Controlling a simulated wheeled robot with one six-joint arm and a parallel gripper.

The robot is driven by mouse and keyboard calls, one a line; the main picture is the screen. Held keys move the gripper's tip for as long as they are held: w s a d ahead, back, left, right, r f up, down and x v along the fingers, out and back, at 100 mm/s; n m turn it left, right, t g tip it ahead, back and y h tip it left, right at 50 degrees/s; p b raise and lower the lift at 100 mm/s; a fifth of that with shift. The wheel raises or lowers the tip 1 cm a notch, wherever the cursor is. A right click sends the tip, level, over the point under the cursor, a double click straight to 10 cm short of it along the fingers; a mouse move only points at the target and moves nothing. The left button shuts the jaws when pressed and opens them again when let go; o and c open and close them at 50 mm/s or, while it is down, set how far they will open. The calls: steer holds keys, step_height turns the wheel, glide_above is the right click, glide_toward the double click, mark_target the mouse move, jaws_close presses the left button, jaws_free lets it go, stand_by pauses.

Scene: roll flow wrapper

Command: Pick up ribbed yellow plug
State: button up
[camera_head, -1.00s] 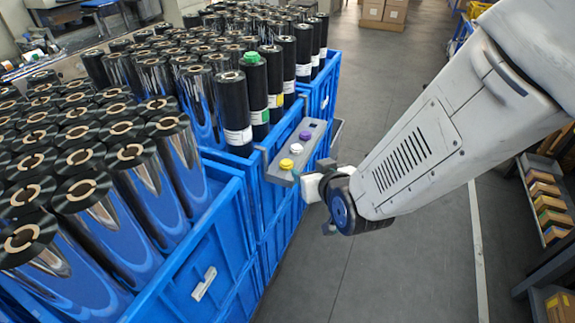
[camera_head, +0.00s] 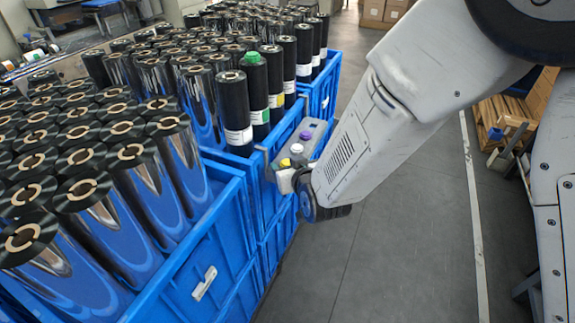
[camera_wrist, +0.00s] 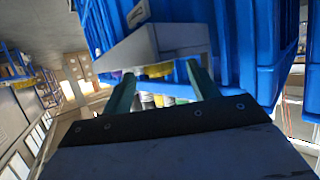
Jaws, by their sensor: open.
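The yellow plug (camera_head: 285,163) sits at the near end of a grey holder (camera_head: 318,128) on the side of the blue crates. A white plug (camera_head: 296,148) and a purple plug (camera_head: 305,135) stand behind it in a row. My gripper (camera_head: 290,180) is at the near end of the holder, close beside the yellow plug; its fingers are hard to make out there. In the wrist view my gripper (camera_wrist: 161,82) is open, with two greenish fingers apart. The yellow plug (camera_wrist: 157,70) shows between and beyond them, partly hidden by the holder (camera_wrist: 150,45). Its ribs are too small to tell.
Blue crates (camera_head: 215,260) full of dark film rolls (camera_head: 160,160) fill the left. Grey floor (camera_head: 400,250) is clear to the right of the crates. Racks with boxes (camera_head: 510,110) stand at the right.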

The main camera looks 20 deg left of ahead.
steer(key=c, duration=1.1)
steer(key=shift+o, duration=0.2)
